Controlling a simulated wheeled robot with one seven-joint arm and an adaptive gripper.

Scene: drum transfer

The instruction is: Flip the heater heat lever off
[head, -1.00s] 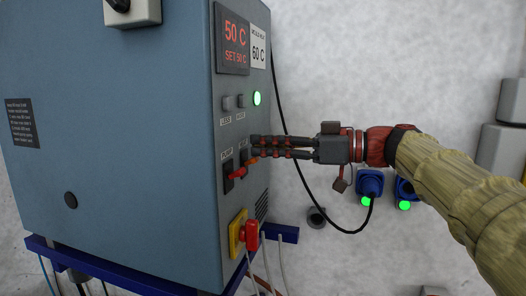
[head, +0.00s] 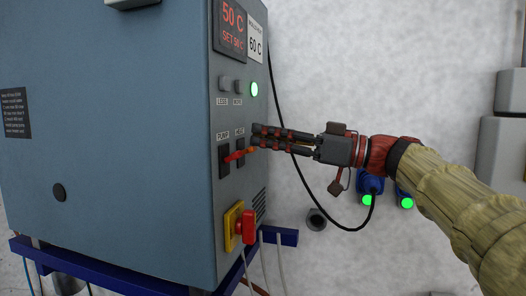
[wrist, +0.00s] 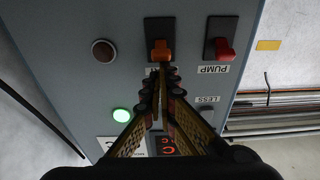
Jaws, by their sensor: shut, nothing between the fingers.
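The heater is a large blue-grey cabinet (head: 120,110) filling the left of the head view. Its orange heat lever (head: 250,149) sticks out from a dark plate, beside the red pump lever (head: 233,156). My gripper (head: 256,135) is shut and empty, its fingertips just above the orange lever in the head view. The wrist view, upside down to the panel, shows the orange lever (wrist: 160,50) just beyond the fingertips (wrist: 160,72) and the red lever (wrist: 222,48) to its right. I cannot tell whether the fingertips touch the orange lever. The fingers partly cover the heat label.
A red and yellow main switch (head: 241,227) sits lower on the panel. Above are two small buttons, a lit green lamp (head: 254,89) and a red display (head: 230,25). A black cable hangs behind my gripper to blue sockets (head: 369,184) on the wall.

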